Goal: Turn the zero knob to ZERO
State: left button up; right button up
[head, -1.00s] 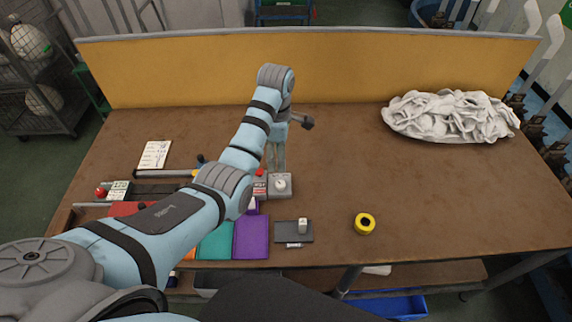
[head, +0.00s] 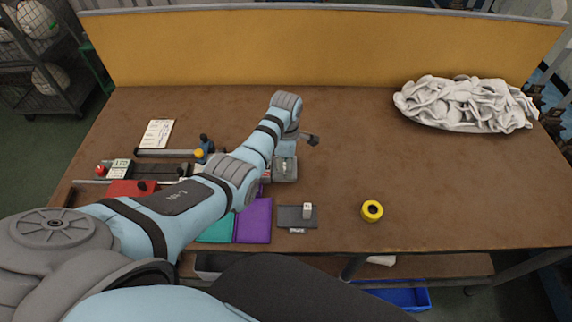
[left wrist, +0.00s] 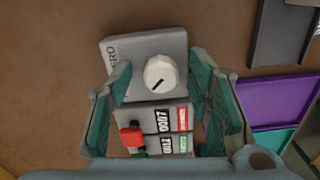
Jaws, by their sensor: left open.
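The zero knob (left wrist: 161,74) is a white round knob with a dark pointer line, on a grey box (left wrist: 118,52) with ZERO lettering at its left edge in the left wrist view. The pointer lies slanted, not toward the lettering. My left gripper (left wrist: 164,78) is open, its two teal fingers on either side of the box, with the knob between them and apart from both. In the head view my left gripper (head: 286,160) is over the grey box (head: 285,175) and hides most of it. My right gripper is not in view.
Purple (head: 254,220) and teal folders, a dark pad (head: 297,224) and a yellow tape roll (head: 372,211) lie nearby.

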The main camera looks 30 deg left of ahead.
pick_arm(q)
jog(key=shift+s+r, duration=0.1)
jog(key=shift+r, duration=0.05)
jog(key=shift+c, duration=1.2)
grip_shut()
